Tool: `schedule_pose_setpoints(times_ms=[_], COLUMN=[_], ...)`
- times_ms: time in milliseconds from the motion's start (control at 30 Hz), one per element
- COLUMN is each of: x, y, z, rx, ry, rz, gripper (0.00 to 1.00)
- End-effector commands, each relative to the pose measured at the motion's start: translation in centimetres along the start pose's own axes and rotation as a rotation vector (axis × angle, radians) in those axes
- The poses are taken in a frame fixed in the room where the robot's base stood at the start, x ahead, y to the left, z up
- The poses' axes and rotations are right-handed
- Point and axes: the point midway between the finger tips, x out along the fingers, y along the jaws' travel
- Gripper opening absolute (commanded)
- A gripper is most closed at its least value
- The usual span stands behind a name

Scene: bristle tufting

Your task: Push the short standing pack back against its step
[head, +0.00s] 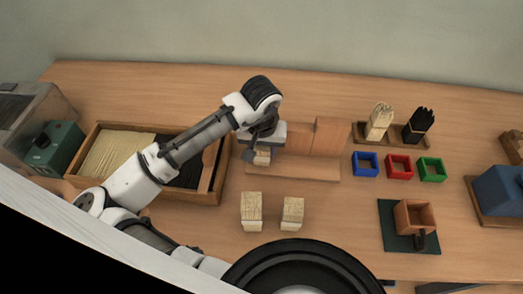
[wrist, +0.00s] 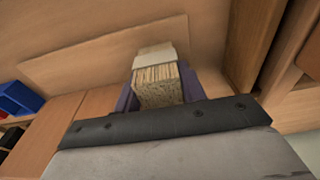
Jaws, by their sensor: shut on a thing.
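My gripper (head: 262,157) is at the left part of the wooden stepped stand (head: 328,138), close to its base board (head: 310,172). In the wrist view its purple fingers (wrist: 160,95) are shut on a pale bristle pack (wrist: 158,85) with a light band around it. The pack shows only in part below the gripper in the head view (head: 262,158). The hand hides the left step behind it, so I cannot tell whether the pack touches the step.
Two bristle packs (head: 251,210) (head: 292,213) stand on the table in front of the stand. A divided wooden box (head: 212,188) with pale and black bristles lies left. Blue (head: 365,164), red (head: 399,166) and green (head: 432,169) trays are right. The table between is clear.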

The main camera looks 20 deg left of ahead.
Motion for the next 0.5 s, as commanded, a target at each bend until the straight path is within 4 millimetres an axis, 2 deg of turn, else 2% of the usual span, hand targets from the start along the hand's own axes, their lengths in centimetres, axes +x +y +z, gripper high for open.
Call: schedule_pose_setpoints(times_ms=[333,367,500], x=[0.02,0.01,0.02], y=[0.07,0.08,0.08], z=[-0.64,-0.66,-0.60], rx=[0.000,0.000,0.000], ry=[0.004,0.005,0.003], rz=[0.001,0.001,0.001], gripper=[0.18,0.45,0.63])
